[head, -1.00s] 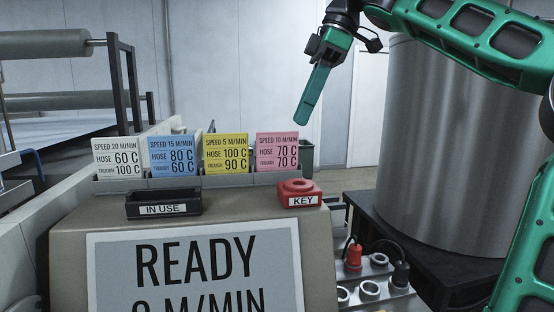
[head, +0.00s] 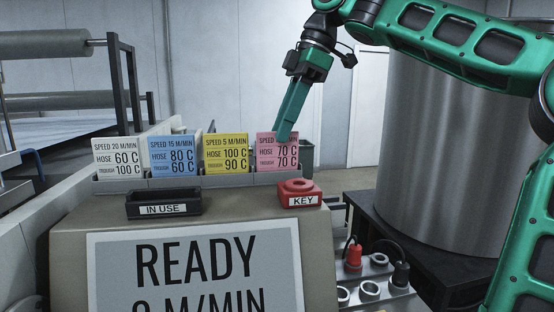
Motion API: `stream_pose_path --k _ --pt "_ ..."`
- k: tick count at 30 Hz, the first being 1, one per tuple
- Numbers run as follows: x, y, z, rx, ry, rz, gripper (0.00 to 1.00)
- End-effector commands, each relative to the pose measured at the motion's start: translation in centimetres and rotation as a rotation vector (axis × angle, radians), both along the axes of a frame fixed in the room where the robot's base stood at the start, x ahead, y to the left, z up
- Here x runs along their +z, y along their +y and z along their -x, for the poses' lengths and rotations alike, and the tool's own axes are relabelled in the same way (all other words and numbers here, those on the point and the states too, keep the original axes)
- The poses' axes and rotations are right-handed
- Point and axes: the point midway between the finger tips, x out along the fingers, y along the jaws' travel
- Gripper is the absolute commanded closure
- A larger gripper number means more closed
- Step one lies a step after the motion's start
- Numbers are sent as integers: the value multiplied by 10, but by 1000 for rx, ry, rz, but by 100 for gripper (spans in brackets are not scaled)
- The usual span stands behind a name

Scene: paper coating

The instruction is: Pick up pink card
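The pink card (head: 266,153) stands upright at the right end of a grey card rack (head: 225,181) on top of the machine console. It reads "HOSE 70 C, TROUGH 70 C". My green gripper (head: 284,132) points down with its tip at the card's upper right, overlapping it in the picture and covering part of its top line. Only one finger outline shows, seen edge-on, so I cannot tell whether the gripper is open or touches the card.
White (head: 117,157), blue (head: 173,155) and yellow (head: 226,153) cards stand left of the pink one. In front are a black "IN USE" holder (head: 163,204) and a red "KEY" piece (head: 298,193). A large metal cylinder (head: 430,150) stands at right.

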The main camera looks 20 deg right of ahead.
Motion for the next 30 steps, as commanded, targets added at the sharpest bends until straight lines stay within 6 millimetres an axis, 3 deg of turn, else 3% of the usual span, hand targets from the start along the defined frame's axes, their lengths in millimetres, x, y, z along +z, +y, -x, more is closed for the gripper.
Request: stream_pose_path --k 8,17,18,21,30 --pt "-36 11 -1 0 3 2 72" --pt "-41 13 -2 -1 0 0 72" --pt "-41 13 -2 0 0 0 74" --pt "-41 13 -2 0 0 0 98" --pt "-41 13 -2 0 0 0 100"
